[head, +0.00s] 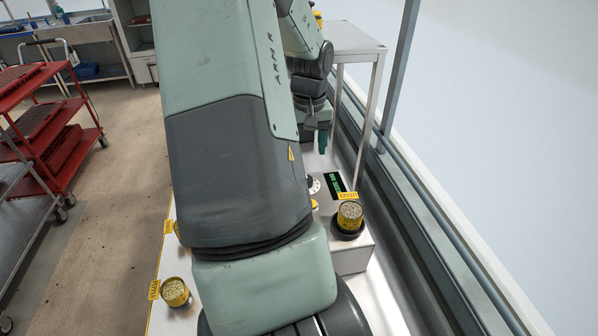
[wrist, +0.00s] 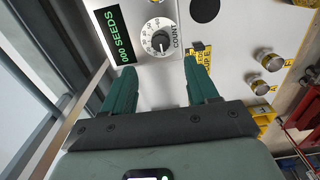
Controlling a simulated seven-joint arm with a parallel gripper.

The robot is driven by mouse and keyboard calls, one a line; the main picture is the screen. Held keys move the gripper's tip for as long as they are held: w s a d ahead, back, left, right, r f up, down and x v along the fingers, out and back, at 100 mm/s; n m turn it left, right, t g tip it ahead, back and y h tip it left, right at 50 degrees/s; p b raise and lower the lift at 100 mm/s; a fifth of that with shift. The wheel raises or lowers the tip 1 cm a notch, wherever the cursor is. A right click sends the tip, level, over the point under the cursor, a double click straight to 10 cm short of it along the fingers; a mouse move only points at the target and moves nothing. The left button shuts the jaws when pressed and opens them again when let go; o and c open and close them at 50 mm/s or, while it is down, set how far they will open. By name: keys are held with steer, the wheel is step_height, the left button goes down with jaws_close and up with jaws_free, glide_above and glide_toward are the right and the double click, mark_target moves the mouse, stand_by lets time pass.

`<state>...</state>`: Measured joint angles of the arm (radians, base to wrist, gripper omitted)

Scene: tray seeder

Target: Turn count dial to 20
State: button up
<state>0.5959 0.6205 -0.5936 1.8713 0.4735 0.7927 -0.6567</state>
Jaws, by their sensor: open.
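The count dial (wrist: 160,41) is a round white dial with a dark-lettered scale and the word COUNT beside it. It lies ahead of and between my fingertips in the wrist view, and its setting is too small to read surely. In the head view the dial (head: 314,186) is partly hidden by my arm. The display (wrist: 122,37) beside it reads 000 SEEDS in green. My gripper (wrist: 160,72) is open and empty, its two teal fingers apart and short of the dial. In the head view part of the gripper (head: 323,141) shows beyond my arm.
Yellow-labelled cups of seeds stand on the seeder, one at right (head: 349,215) and one at lower left (head: 175,292). Metal knobs (wrist: 271,61) sit to the dial's right. A window rail (head: 440,215) runs along the right. Red carts (head: 50,120) stand at far left.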

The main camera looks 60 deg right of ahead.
step_height(320, 180, down, 10)
steer(key=shift+r, duration=0.2)
steer(key=c, duration=1)
steer(key=shift+c, duration=0.2)
steer(key=shift+m, duration=0.4)
steer(key=m, duration=0.5)
steer(key=shift+m, duration=0.3)
steer(key=m, duration=0.5)
steer(key=shift+a, duration=0.1)
steer(key=shift+m, duration=0.3)
